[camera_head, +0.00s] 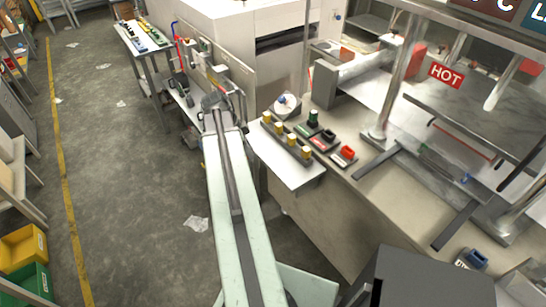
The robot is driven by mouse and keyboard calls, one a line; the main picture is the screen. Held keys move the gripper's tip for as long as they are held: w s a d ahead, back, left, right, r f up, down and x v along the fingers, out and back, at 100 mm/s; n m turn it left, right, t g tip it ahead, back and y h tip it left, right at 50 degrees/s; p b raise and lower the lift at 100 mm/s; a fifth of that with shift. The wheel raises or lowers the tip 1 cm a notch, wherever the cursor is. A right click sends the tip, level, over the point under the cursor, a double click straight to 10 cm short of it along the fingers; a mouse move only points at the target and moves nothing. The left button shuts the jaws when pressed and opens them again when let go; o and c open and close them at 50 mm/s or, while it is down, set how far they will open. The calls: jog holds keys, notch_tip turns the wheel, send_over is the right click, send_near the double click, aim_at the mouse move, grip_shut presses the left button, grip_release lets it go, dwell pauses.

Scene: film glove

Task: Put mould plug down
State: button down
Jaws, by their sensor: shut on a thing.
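My arm reaches up the picture from the bottom middle, and my gripper (213,103) is at its far end, small and partly hidden by my own wrist. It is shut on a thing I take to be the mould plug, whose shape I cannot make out. My gripper is in front of the narrow side bench with tools. To its right, a pale board (287,168) at the workbench edge holds several yellow-topped pieces (279,127). Beside it on the bench stand a green piece (313,118), a dark piece (328,135) and a red piece (347,152).
The workbench (330,212) carries a press with a HOT sign (446,76) and metal posts. A white round item (287,104) lies near the board. A small table (142,40) with coloured parts stands behind left. Yellow and green bins (22,247) are at left. The grey floor (125,170) is mostly open.

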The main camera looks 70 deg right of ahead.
jog(key=s+d+f+b, duration=0.1)
jog(key=s+d, duration=0.1)
jog(key=s, duration=0.1)
jog(key=s+d+f+b, duration=0.2)
jog(key=s, duration=0.1)
jog(key=s+d+f+b, duration=0.2)
jog(key=s, duration=0.2)
jog(key=shift+d+f, duration=0.1)
jog(key=shift+d, duration=0.2)
jog(key=shift+r, duration=0.25)
jog(key=shift+f, duration=0.2)
jog(key=c, duration=1.2)
grip_release()
jog(key=shift+r, duration=0.1)
